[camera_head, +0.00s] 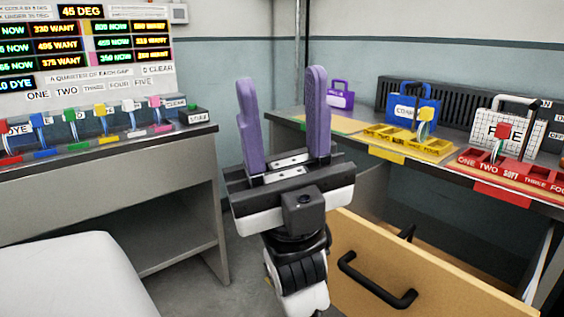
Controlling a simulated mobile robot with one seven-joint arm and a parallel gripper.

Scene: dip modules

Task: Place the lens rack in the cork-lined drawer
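My gripper (281,82) is in the middle of the view, with two purple fingers pointing up and spread apart. Nothing is between them. A pulled-out drawer (440,282) with a wooden front and black handle is at the lower right, beyond and right of my wrist. Only a strip of its inside shows, so I cannot tell its lining. I cannot tell which thing is the lens rack. On the right bench are a yellow slotted rack (440,149) and a red slotted rack (474,162), both labelled and apart from my gripper.
The right bench also holds a purple case (340,96), a blue case (405,101) and a white case (497,139) marked FINE. The left bench (110,146) has several coloured tabs and a display board (88,50). A white rounded surface (70,275) fills the lower left.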

